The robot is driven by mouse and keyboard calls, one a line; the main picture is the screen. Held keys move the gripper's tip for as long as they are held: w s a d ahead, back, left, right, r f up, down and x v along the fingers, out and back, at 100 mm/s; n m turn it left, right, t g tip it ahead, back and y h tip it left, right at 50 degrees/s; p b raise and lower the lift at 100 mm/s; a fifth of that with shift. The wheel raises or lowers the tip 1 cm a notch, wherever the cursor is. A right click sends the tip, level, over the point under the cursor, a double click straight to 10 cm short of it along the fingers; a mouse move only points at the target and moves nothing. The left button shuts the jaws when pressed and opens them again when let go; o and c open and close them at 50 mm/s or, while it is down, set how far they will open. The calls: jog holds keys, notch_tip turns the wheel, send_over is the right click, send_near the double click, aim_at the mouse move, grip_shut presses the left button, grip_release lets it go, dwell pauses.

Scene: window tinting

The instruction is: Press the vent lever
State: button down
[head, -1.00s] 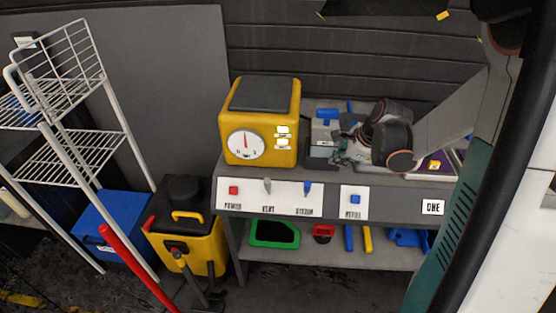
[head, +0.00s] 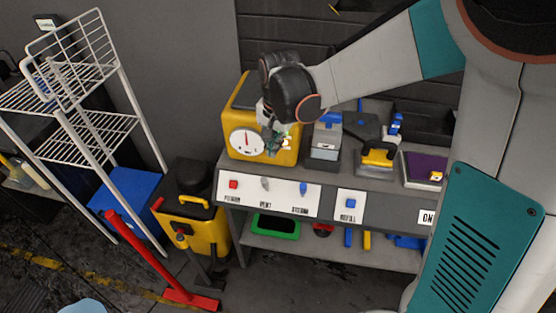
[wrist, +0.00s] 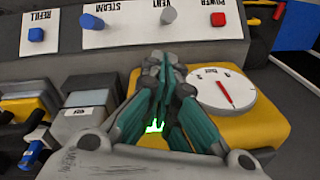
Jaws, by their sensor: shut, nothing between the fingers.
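The vent lever (head: 266,184) is a small grey lever on the white front panel, above the label VENT, between the red power button and the blue steam lever. It also shows in the wrist view (wrist: 168,15), near the top. My gripper (head: 272,143) is shut and empty, in front of the yellow machine (head: 238,108) and above the panel. In the wrist view my gripper (wrist: 163,65) points up toward the panel, with the vent lever beyond its tips and apart from them. My arm and gripper hide part of the machine's top and its green lights.
The blue steam lever (head: 303,190) and red power button (head: 233,184) flank the vent lever. The blue refill button (head: 348,203) is farther right. A white wire rack (head: 75,75) and a yellow vacuum (head: 190,225) stand left. The space in front of the panel is clear.

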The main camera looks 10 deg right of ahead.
aim_at(265, 185)
jog(key=shift+s+a+r+n, duration=0.2)
jog(key=shift+a+r+n, duration=0.3)
jog(key=shift+a, duration=0.1)
jog(key=shift+f, duration=0.2)
notch_tip(265, 185, down, 10)
jog(key=w+b, duration=0.1)
jog(key=b, duration=0.1)
jog(key=shift+s+a+r+b, duration=0.1)
jog(key=shift+s+a+b, duration=0.05)
jog(key=shift+b, duration=0.2)
jog(key=shift+s+t, duration=0.25)
jog(key=shift+t, duration=0.05)
